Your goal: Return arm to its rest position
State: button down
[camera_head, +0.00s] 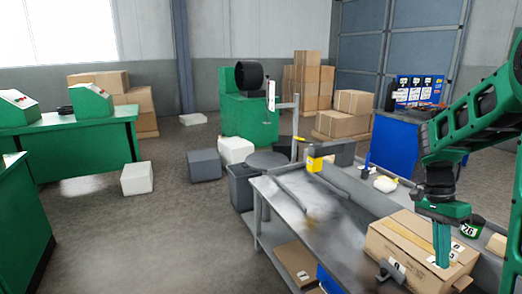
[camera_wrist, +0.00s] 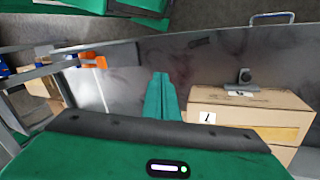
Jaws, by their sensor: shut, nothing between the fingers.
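My green arm comes in from the right in the head view. My gripper (camera_head: 442,246) points down with its green fingers together and nothing between them. In the head view it hangs in front of a cardboard box (camera_head: 405,245) on the grey metal workbench (camera_head: 295,200). In the wrist view the closed fingers (camera_wrist: 160,98) are over the bench top, left of the cardboard box (camera_wrist: 245,115). I cannot tell the exact height of the fingertips above the bench.
Green machines stand left; a blue cabinet (camera_head: 395,145) is behind.

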jog(key=s+a+r+n+t, duration=0.1)
jog(key=s+a+n+t, duration=0.1)
jog(key=s+n, duration=0.3)
jog(key=s+a+r+n+t+y, duration=0.1)
jog(key=s+a+n, duration=0.3)
jog(key=s, duration=1)
jog(key=shift+s+a+r+n+t, duration=0.2)
jog(key=shift+r+n+t, duration=0.25)
jog(key=shift+r, duration=0.35)
jog(key=shift+w+f, duration=0.25)
jog(key=shift+w, duration=0.35)
